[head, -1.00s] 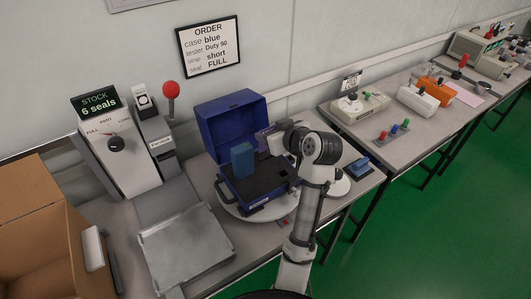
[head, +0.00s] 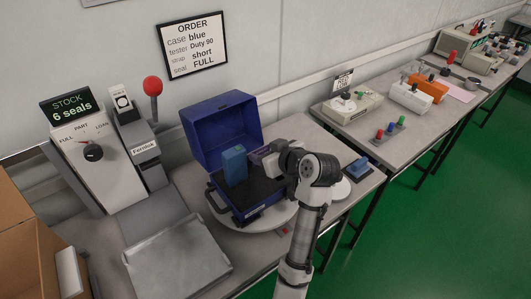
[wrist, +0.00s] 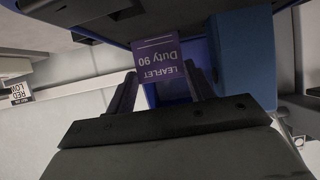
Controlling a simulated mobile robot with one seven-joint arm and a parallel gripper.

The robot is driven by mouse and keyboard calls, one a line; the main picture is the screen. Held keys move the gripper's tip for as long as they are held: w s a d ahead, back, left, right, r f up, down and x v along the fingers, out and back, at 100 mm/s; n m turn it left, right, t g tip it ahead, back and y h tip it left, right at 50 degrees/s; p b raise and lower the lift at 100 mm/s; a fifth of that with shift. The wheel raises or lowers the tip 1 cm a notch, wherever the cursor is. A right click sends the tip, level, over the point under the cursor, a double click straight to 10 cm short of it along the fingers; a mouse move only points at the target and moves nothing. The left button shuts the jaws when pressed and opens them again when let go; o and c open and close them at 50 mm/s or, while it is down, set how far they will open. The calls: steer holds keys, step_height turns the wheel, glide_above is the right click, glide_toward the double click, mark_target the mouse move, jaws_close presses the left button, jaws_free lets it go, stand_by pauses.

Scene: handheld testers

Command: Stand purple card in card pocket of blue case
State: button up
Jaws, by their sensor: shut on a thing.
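The blue case (head: 212,140) stands open on a round white plate, lid raised at the back, with a black insert inside. A blue tester block (head: 234,165) stands upright in it. My gripper (head: 266,157) is over the case's right side, right of the tester. It is shut on the purple card (wrist: 160,60), which reads "LEAFLET Duty 90" upside down in the wrist view. The card (head: 257,154) is partly hidden by my gripper in the head view. Its far edge meets the dark insert in the wrist view; I cannot tell whether it is inside the card pocket.
An order sign (head: 192,46) on the wall reads case blue, tester Duty 90, strap short, seal FULL. A seal machine (head: 95,150) and a metal tray (head: 175,262) are at left. A small blue item (head: 357,166) lies to the right. More testers stand on the right tables.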

steer(key=o, duration=0.9)
steer(key=shift+f, duration=0.15)
steer(key=shift+o, duration=0.2)
steer(key=shift+r, duration=0.25)
steer(key=b+v, duration=0.1)
steer(key=v, duration=1.1)
steer(key=shift+f, duration=0.15)
